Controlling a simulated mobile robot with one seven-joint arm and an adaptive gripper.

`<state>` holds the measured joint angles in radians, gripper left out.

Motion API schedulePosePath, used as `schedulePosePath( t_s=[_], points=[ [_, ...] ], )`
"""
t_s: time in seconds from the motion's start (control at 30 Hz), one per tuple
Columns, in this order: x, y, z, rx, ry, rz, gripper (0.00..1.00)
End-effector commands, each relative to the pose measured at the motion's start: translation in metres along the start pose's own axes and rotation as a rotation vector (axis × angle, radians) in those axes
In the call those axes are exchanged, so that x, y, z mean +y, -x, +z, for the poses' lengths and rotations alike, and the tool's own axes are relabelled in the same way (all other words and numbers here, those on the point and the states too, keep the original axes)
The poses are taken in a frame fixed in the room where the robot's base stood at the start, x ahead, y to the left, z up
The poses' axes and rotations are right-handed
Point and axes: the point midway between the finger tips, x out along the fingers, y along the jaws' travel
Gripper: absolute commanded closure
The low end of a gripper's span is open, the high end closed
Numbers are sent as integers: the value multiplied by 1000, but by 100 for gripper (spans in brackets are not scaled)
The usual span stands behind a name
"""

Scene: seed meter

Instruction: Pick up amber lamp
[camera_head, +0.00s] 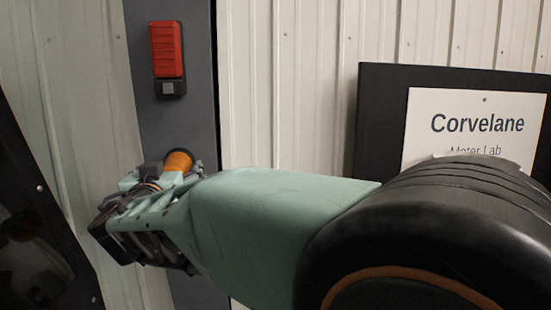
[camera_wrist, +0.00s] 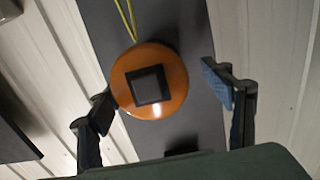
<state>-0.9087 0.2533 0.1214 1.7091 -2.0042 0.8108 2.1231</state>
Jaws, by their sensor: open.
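The amber lamp (camera_head: 179,159) shows in the head view in front of the dark grey post, partly hidden by my gripper (camera_head: 173,172). In the wrist view, the amber lamp (camera_wrist: 122,88) is a round orange body with a dark square in its middle. My gripper (camera_wrist: 160,96) is open, with one finger on each side of the lamp. The left finger looks close to the lamp's edge, while a clear gap shows on the right. I cannot tell whether the left finger touches it.
The dark post (camera_head: 190,270) stands against a pale ribbed wall (camera_head: 285,110). A red unit (camera_head: 166,49) with a small dark box (camera_head: 171,89) is mounted higher on the post. A "Corvelane" sign (camera_head: 478,125) is at the right. Yellow wires (camera_wrist: 126,20) run above the lamp.

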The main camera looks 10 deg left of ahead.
Motion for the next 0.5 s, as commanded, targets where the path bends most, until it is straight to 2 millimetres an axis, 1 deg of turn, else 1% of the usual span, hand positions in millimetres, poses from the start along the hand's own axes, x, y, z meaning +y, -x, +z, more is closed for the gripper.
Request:
schedulePosePath(
  t_s=[0.07, 0.2, 0.3, 0.5],
  points=[
    [4, -11, -4, -1, 2, 3, 27],
    [5, -28, -3, -2, 3, 2, 27],
    [5, -38, -2, -1, 1, 1, 27],
    [5, -42, 0, 0, 1, 1, 27]
  ],
)
